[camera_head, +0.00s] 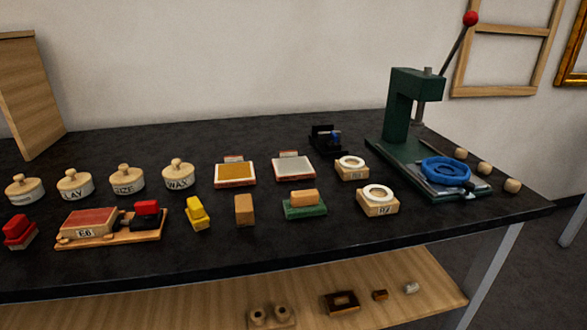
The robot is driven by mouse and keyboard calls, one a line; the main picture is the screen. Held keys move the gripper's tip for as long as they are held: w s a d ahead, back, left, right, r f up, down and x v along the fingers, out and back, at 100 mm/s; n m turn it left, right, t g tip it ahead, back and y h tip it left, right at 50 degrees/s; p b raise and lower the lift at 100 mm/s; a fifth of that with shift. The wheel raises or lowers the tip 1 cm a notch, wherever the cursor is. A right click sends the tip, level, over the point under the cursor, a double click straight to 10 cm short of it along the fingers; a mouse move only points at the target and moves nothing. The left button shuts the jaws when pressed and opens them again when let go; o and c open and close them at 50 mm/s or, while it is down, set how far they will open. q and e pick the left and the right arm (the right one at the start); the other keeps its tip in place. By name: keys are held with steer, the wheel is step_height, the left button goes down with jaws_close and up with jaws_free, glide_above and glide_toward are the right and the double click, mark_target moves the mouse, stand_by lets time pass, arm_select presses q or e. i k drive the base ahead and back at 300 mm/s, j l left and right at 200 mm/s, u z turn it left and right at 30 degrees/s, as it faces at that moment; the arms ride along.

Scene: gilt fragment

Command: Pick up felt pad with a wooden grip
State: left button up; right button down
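A green pad with a wooden block grip on top (305,209), which looks like the felt pad, lies on the front part of the dark tabletop, right of centre. Its green base is flat on the table and its light wooden grip faces up. Nothing covers it. Neither of my grippers is in view.
Close by on the dark table (330,238) are a tan block (244,210), a yellow block (197,214) and a wooden block with a white ring (378,200). Flat gold (236,173) and grey (293,167) pads lie behind. A green lever press (405,125) stands right.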

mark_target(303, 203)
steer(key=k+j+z, duration=0.1)
steer(key=z, duration=0.3)
steer(key=k+j+z, duration=0.15)
steer(key=z, duration=0.2)
steer(key=k+j+z, duration=0.15)
steer(key=z, duration=0.25)
steer(key=j, duration=0.1)
